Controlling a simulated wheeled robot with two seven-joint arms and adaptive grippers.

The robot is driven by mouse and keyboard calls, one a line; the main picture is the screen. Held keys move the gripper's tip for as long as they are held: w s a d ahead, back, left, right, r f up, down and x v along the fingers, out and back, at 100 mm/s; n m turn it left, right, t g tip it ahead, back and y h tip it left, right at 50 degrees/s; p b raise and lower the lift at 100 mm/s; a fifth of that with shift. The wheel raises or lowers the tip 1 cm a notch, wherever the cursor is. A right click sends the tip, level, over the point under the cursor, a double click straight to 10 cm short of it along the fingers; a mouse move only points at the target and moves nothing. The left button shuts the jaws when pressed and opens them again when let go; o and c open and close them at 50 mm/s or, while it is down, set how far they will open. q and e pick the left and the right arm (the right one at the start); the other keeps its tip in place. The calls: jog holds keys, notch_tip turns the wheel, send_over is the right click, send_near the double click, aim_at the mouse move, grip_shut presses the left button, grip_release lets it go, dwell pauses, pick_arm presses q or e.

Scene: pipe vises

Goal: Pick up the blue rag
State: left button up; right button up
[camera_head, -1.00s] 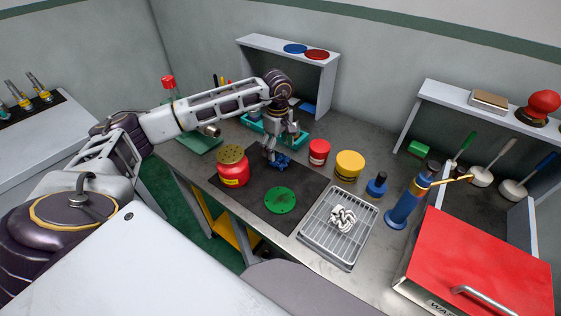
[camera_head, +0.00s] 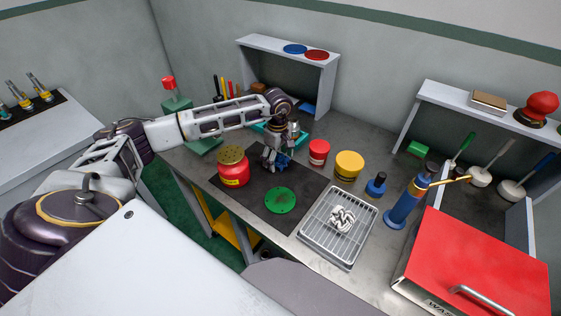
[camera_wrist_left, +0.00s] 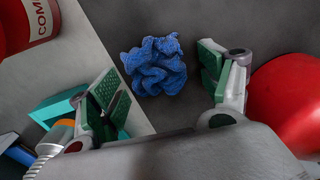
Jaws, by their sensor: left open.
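The blue rag (camera_wrist_left: 155,66) is a crumpled blue cloth lying on the dark mat, in the left wrist view between my open fingers and a little beyond them. In the head view the rag (camera_head: 281,161) shows only in part behind my left gripper (camera_head: 273,157). My left gripper also fills the lower part of the left wrist view (camera_wrist_left: 164,88), with a green-padded finger on each side of the rag. It is open, holds nothing, and points down over the mat. I cannot tell whether a finger touches the rag. My right gripper is not in view.
A red can with a perforated yellow lid (camera_head: 232,167) stands left of the gripper. A red jar (camera_head: 318,152) and a yellow jar (camera_head: 348,166) stand right. A green disc (camera_head: 281,200) lies on the mat (camera_head: 258,205) in front. A wire-rack tray (camera_head: 322,245) holds a white cloth.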

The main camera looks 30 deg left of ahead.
aim_at(278, 157)
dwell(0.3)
pick_arm(q)
jog(key=c, duration=0.7)
jog(key=shift+c, duration=0.2)
notch_tip(278, 157, up, 10)
jog(key=shift+b, duration=0.35)
jog(key=shift+c, duration=0.3)
jog(key=shift+c, duration=1.1)
jog(key=shift+r, duration=0.15)
